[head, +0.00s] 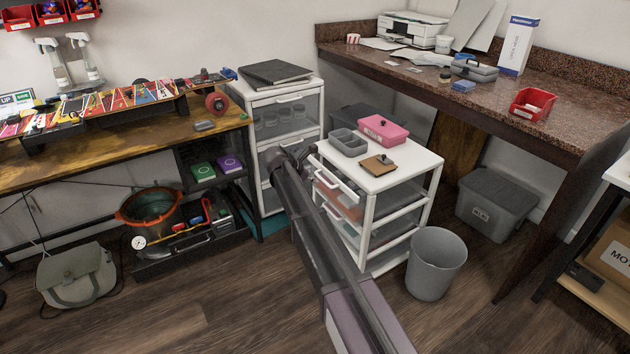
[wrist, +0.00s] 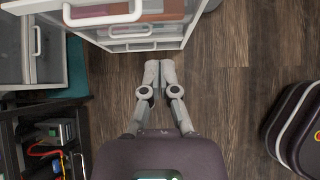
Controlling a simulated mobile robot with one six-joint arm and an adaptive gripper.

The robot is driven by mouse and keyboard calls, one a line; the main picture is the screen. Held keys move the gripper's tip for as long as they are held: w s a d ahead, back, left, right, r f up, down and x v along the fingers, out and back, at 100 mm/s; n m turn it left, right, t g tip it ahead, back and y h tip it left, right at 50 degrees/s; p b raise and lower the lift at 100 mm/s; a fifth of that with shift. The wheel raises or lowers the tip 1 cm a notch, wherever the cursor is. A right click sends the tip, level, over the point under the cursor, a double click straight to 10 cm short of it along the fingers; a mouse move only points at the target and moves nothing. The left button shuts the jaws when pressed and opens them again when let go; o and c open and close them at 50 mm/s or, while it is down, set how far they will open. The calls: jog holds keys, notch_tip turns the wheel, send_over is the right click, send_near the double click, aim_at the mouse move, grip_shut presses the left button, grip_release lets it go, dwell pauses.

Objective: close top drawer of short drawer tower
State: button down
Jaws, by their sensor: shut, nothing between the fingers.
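The short drawer tower (head: 417,164) is white with clear drawers and stands in the middle of the head view. Its top drawer (head: 343,192) sticks out to the left, with a white handle and orange-red contents. In the wrist view the top drawer (wrist: 83,13) shows at the top, its handle near the upper edge, with lower handles beyond it. My gripper (wrist: 160,68) is shut and empty, its fingertips together, apart from the drawer front in the picture. In the head view my arm crosses before the tower's left side, and the fingertips are not clear.
A taller drawer tower (head: 285,112) stands just left, close to the short one. A grey bin (head: 436,265) stands at the short tower's right front. A grey organizer (head: 349,143), pink box (head: 383,131) and clipboard (head: 378,166) lie on top. Wooden floor in front is clear.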

jog(key=c, duration=0.7)
grip_release()
jog(key=shift+s+d, duration=0.15)
jog(key=shift+d, duration=0.05)
jog(key=s+d+f+m+g+y, duration=0.1)
jog(key=s+d+m+y, duration=0.1)
jog(key=s+d+m, duration=0.4)
jog(key=s+d+f+m+g+y, duration=0.2)
jog(key=s+d+m, duration=0.4)
jog(key=s, duration=1.1)
jog(key=s+d+f+m+g+y, duration=0.2)
jog(key=s+d+m, duration=0.5)
jog(key=s+m, duration=0.5)
jog(key=shift+f+m+y, duration=0.25)
jog(key=shift+m+y, duration=0.05)
jog(key=shift+y, duration=0.5)
jog(key=shift+a, duration=0.1)
